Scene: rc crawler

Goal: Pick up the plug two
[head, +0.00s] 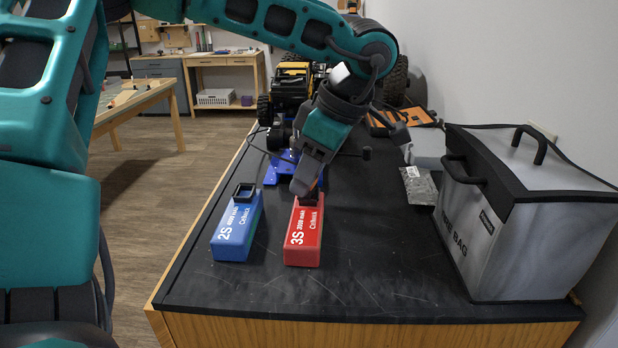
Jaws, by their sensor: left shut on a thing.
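My left gripper (305,180) points down at the far end of the red 3S battery pack (304,238). It is shut on a small black plug (312,199) at that end of the pack, mostly hidden by the fingers. I take this to be plug two, but I cannot tell whether it is seated in the pack or lifted off. The blue 2S battery pack (236,232) lies to the left, with a black square connector (244,191) on its far end. My right gripper is not in view.
A yellow and black crawler (291,80) stands behind the gripper, with a blue part (280,168) nearby. A grey bag (520,215) with black handles stands at the right. A silver packet (418,185) lies beside it. The front of the black mat (400,295) is clear.

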